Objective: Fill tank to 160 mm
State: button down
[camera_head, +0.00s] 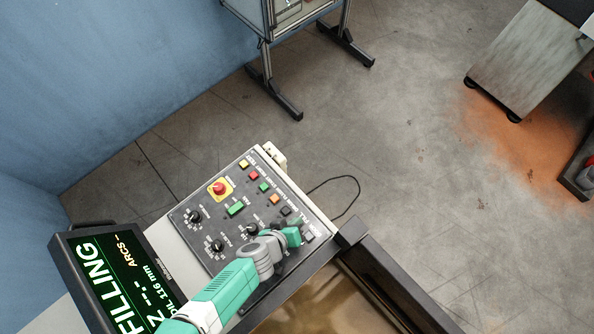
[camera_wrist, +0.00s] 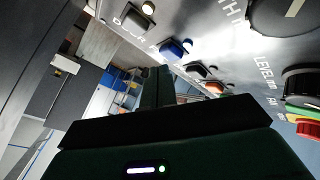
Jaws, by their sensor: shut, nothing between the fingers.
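The control panel (camera_head: 205,246) carries several black knobs, coloured buttons and a red emergency stop (camera_head: 220,188) on a yellow plate. The tank (camera_head: 388,281), dark-rimmed with brownish contents, is partly cut off at the bottom. My gripper (camera_head: 297,236) is shut and empty over the panel's right part, hiding some controls. In the wrist view the fingers (camera_wrist: 157,75) point toward the panel near a blue button (camera_wrist: 175,49); I cannot tell whether they touch anything.
A blue wall (camera_head: 90,90) stands at the left. A framed cabinet (camera_head: 290,15) on dark feet stands at the top. A grey cabinet (camera_head: 525,60) stands at the upper right. A black cable (camera_head: 350,190) lies behind the panel. The floor (camera_head: 420,130) between is open.

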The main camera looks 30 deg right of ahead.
jog(key=shift+r, duration=0.15)
notch_tip(320, 180, up, 5)
jog(key=p, duration=0.5)
jog(key=shift+r, duration=0.1)
